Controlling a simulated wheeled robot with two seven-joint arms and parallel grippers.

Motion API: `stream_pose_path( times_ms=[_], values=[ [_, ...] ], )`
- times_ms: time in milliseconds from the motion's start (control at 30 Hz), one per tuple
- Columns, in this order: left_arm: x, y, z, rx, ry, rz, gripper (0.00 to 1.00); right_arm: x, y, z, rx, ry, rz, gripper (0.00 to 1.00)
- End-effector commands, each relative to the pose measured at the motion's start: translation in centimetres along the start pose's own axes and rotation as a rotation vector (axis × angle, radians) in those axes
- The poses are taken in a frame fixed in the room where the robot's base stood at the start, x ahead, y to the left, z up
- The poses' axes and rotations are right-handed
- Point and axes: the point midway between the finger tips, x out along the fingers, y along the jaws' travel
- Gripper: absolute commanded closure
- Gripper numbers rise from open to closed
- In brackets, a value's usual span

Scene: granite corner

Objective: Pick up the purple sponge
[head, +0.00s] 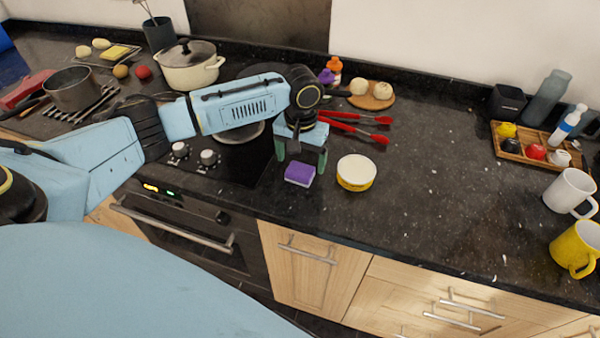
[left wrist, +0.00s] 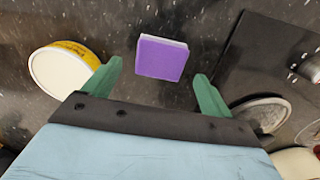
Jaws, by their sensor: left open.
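The purple sponge (head: 300,174) lies on the dark granite counter near its front edge, just right of the stove. It has a purple top and a pale layer along one side. My left gripper (head: 302,162) is above and just behind it, pointing down, with green fingers spread. In the left wrist view the sponge (left wrist: 162,58) lies ahead of and between the two open fingertips (left wrist: 158,75), with nothing held. My right gripper is not in view.
A round yellow-and-white tub (head: 356,172) stands close to the right of the sponge. Red tongs (head: 358,127) lie behind it. The stove (head: 230,165) with its knobs is to the left. Two mugs (head: 570,192) stand far right. The counter between tub and mugs is clear.

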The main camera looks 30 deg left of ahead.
Motion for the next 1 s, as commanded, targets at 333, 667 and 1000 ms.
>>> stream_pose_path(
  times_ms=[333, 667, 1000],
  values=[
    [2.4, 0.0, 0.0, 0.001, 0.002, -0.001, 0.15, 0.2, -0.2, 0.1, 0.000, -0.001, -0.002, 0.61],
    [2.3, 0.0, 0.0, 0.001, 0.002, -0.001, 0.46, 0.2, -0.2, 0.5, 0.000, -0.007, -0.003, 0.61],
    [2.2, 0.0, 0.0, 0.001, 0.002, -0.001, 0.63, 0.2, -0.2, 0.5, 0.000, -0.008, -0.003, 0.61]
  ],
)
